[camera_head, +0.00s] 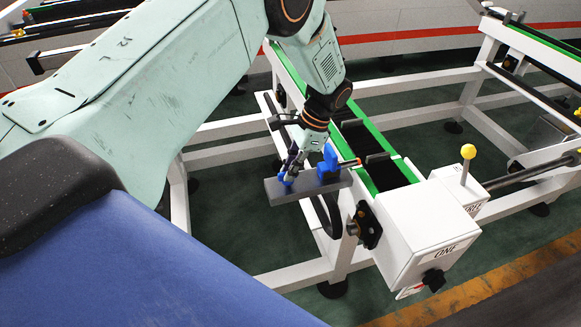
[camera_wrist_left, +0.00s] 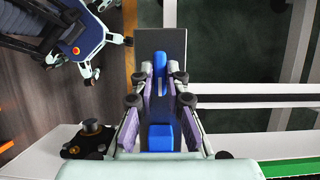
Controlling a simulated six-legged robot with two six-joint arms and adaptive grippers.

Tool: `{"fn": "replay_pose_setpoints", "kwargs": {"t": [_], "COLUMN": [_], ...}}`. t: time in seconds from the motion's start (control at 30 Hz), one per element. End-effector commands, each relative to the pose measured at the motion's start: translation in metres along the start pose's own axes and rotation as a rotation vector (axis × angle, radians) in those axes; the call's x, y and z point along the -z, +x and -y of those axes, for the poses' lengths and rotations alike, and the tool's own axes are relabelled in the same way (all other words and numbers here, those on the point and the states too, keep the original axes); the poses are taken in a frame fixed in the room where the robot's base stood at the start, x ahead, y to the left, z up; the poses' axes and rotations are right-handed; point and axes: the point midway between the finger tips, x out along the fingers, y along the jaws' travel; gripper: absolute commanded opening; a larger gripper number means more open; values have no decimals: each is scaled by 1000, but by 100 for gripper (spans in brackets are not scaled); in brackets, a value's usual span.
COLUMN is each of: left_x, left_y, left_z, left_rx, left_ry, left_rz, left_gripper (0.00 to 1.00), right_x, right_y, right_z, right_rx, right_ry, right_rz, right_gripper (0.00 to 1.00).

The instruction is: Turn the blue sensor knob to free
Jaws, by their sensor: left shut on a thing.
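The blue sensor knob (camera_head: 287,180) stands at the left part of a dark grey bar (camera_head: 315,188) beside the rack. My left gripper (camera_head: 291,167) reaches down from above and is shut on the knob. In the left wrist view, the fingers of my left gripper (camera_wrist_left: 161,88) lie on both sides of the blue knob (camera_wrist_left: 159,64), with the grey plate behind it. A second blue part (camera_head: 328,163) stands on the bar to the right of the gripper. The fingers partly hide the knob, and its turn position cannot be read. My right gripper is not in view.
A green-edged conveyor (camera_head: 375,165) on a white frame runs beside the gripper. A white box (camera_head: 420,228) with a black switch (camera_head: 433,280) and a yellow-topped lever (camera_head: 468,152) stand to the right. Frame rails are close below.

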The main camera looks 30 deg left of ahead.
Motion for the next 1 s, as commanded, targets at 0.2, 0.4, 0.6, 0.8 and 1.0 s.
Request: {"fn": "replay_pose_setpoints", "kwargs": {"t": [0.2, 0.4, 0.6, 0.8, 1.0], "left_x": [0, 0, 0, 0, 0], "left_y": [-1, 0, -1, -22, -64], "left_z": [1, 0, 0, 1, 1], "left_rx": [2, 1, 1, 3, 4], "left_ry": [-2, 0, 0, -1, -1], "left_rz": [-1, -1, -1, -3, -3], "left_gripper": [27, 36, 36, 36, 36], "right_x": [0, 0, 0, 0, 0], "right_y": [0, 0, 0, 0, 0], "right_z": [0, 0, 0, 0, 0], "right_rx": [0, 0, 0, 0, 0], "right_ry": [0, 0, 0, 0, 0], "right_rz": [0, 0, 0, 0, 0], "right_gripper": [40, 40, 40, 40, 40]}}
